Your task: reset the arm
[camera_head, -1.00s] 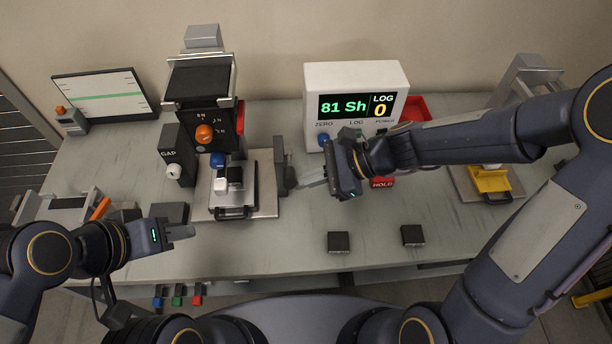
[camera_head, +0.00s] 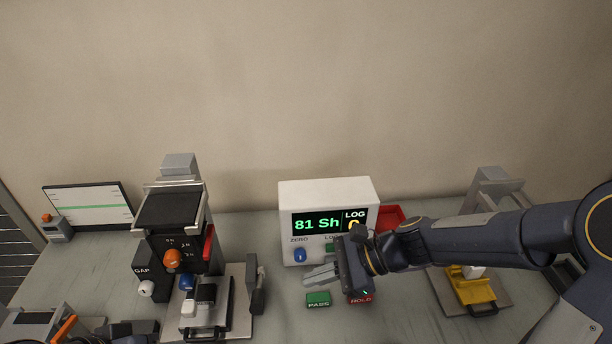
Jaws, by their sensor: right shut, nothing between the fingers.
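My right gripper (camera_head: 322,278) is shut and empty. It hovers in front of the white display box (camera_head: 326,190), whose screen (camera_head: 328,220) reads "81 Sh" and "LOG" with a digit partly covered by my wrist. The gripper hides part of the box's lower buttons. Below its fingertips lies a green PASS pad (camera_head: 318,300), and a red HOLD pad (camera_head: 360,299) is partly hidden under the wrist. My right arm reaches in from the right edge. My left gripper is not clearly visible in the head view.
A black tester (camera_head: 170,215) with an orange knob (camera_head: 172,258) and a GAP box (camera_head: 142,270) stands at the left. A red bin (camera_head: 391,217) is behind my arm. A yellow fixture (camera_head: 470,289) is at the right. A monitor (camera_head: 88,208) stands at the far left.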

